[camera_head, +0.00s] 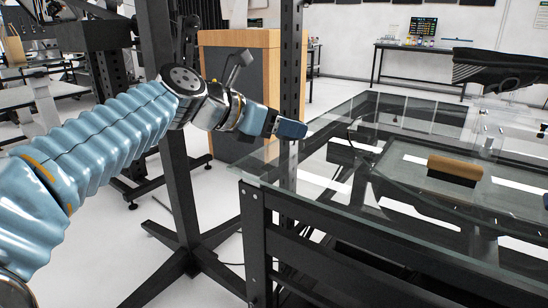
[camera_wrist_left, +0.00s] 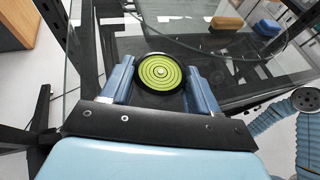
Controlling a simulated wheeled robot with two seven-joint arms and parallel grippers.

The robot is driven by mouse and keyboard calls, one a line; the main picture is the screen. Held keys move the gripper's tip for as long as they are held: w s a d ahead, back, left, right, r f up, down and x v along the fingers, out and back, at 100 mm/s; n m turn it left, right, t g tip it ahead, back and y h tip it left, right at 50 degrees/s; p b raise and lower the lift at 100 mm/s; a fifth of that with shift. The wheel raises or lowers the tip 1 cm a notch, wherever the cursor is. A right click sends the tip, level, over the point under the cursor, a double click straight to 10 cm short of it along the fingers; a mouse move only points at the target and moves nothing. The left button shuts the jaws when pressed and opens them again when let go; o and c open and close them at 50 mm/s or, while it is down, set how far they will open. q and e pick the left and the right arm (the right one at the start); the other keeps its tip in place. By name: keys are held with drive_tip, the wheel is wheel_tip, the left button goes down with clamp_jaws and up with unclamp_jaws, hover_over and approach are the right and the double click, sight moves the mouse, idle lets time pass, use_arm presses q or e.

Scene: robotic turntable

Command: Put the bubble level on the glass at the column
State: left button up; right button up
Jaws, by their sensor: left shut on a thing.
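My left gripper (camera_head: 291,129) reaches in from the left, by the near left side of the glass top (camera_head: 330,185). In the left wrist view its blue fingers (camera_wrist_left: 160,76) are shut on the bubble level (camera_wrist_left: 160,70), a round yellow-green disc with dark rings and a black rim. The level lies face toward the wrist camera; in the head view I cannot make it out. The black column (camera_head: 291,60) stands just behind the gripper. In the wrist view the glass shows behind the level; whether they touch I cannot tell. My right gripper is not in view.
A brown-topped block (camera_head: 455,168) lies on the glass to the right; it also shows in the left wrist view (camera_wrist_left: 227,21), with a blue item (camera_wrist_left: 267,28) near it. A black frame (camera_head: 300,245) carries the glass. A wood-edged cabinet (camera_head: 240,39) stands behind.

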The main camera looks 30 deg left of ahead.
use_arm(q)
drive_tip(key=w+a+f, duration=0.2)
drive_tip(key=w+a, duration=0.1)
drive_tip(key=b, duration=0.2)
hover_over(270, 167)
drive_tip(key=f, duration=0.4)
drive_tip(key=shift+s+d+f, duration=0.15)
drive_tip(key=shift+s+d, duration=0.05)
drive_tip(key=shift+d, duration=0.15)
drive_tip(key=shift+w+a+f, duration=0.15)
drive_tip(key=shift+f, duration=0.15)
drive_tip(key=f, duration=0.2)
drive_tip(key=shift+w+a+f+b, duration=0.2)
drive_tip(key=shift+a+f+b, duration=0.05)
drive_tip(key=shift+f+b, duration=0.15)
drive_tip(key=shift+f, duration=0.35)
drive_tip(key=shift+d, duration=0.1)
drive_tip(key=o, duration=1.1)
drive_tip(key=shift+f, duration=0.1)
